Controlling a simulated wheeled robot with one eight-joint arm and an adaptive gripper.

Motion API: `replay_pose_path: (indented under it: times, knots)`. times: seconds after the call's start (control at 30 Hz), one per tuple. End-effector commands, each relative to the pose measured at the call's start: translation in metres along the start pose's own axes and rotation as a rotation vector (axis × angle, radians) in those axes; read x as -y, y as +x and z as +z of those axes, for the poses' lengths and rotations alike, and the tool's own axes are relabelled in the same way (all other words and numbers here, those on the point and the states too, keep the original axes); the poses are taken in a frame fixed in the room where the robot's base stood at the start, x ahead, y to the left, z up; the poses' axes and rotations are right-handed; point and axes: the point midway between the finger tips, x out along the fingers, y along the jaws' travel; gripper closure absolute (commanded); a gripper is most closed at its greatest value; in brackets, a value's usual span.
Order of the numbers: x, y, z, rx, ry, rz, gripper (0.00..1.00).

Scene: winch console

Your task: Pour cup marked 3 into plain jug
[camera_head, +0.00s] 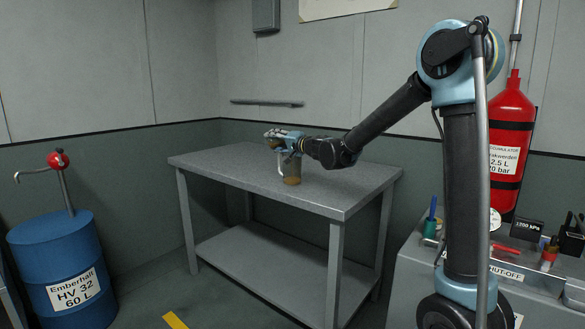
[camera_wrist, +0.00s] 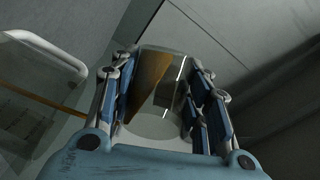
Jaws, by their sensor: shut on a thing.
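My gripper (camera_head: 284,139) is shut on a clear cup (camera_wrist: 160,122) above the grey table. In the wrist view, my gripper's fingers (camera_wrist: 162,85) lie on both sides of the cup. The cup holds brown liquid (camera_wrist: 147,86), whose surface runs steeply across it, so the cup is tilted. No mark on the cup can be read. A clear jug (camera_head: 291,174) with brown liquid in it stands on the table just below my gripper. A clear vessel with a pale handle, apparently the jug (camera_wrist: 42,112), shows at the left of the wrist view. I cannot see a stream between them.
The grey table (camera_head: 225,165) is otherwise bare, with an empty lower shelf (camera_head: 268,262). A blue drum (camera_head: 62,260) with a hand pump stands at the left. A console (camera_head: 440,275) with small tools and a red accumulator bottle (camera_head: 508,150) are at the right.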

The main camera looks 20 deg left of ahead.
Motion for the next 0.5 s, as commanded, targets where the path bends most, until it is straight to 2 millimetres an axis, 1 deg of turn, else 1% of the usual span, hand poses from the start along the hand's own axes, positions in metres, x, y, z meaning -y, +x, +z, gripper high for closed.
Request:
replay_pose_path:
  times: [0.5]
  knots:
    - [0.0015,-0.0004,-0.0017,-0.007,0.045,-0.019,0.86]
